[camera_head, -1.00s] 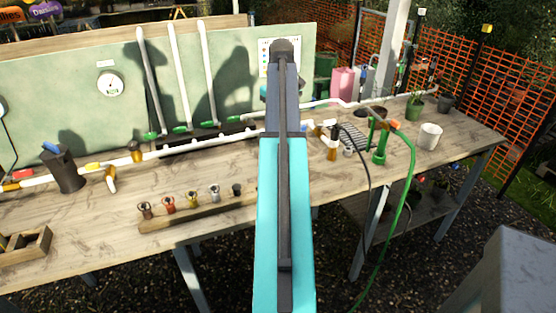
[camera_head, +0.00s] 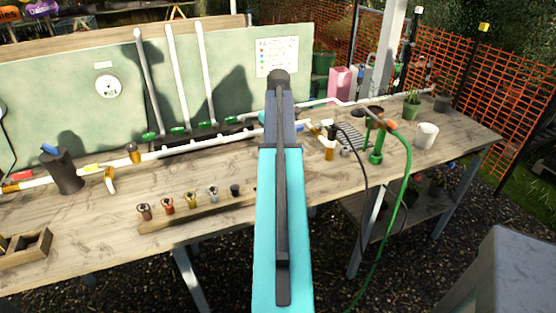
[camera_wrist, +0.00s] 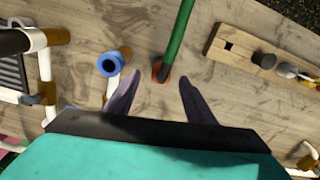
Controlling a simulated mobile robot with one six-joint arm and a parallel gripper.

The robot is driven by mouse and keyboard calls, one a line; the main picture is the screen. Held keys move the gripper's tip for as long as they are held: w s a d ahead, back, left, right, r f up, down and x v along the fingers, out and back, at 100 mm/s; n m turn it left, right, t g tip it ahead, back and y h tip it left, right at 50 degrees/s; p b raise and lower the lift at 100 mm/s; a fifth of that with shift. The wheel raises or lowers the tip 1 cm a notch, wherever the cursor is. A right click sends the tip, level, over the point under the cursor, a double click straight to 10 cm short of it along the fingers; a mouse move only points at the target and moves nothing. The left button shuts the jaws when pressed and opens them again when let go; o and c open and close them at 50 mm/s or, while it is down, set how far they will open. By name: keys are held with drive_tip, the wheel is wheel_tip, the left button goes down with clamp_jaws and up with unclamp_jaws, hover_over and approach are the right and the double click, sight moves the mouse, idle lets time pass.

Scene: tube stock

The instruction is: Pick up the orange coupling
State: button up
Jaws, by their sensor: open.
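An orange-red ring-shaped piece (camera_wrist: 157,74), likely the orange coupling, shows in the wrist view at the lower end of a green tube (camera_wrist: 177,38). I cannot tell whether the tube is in it or only in front of it. My gripper (camera_wrist: 160,82) is open, with its two dark fingers pointing at the tabletop and the orange piece seen between their tips. The gap looks empty. In the head view my arm hides the gripper and this spot. A reddish-orange fitting (camera_head: 168,206) also stands in the wooden rack there.
A blue-collared fitting (camera_wrist: 109,63) lies just left of the fingers. The wooden rack (camera_wrist: 217,47) with several fittings is to the right. White pipework (camera_wrist: 45,67) runs at the left. In the head view, a green hose (camera_head: 397,200) hangs over the bench's front edge.

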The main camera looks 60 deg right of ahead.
drive_tip(key=shift+f, duration=0.25)
drive_tip(key=shift+f+p, duration=0.9)
drive_tip(key=shift+f, duration=1.6)
drive_tip(key=shift+c, duration=0.3)
drive_tip(key=c, duration=1.1)
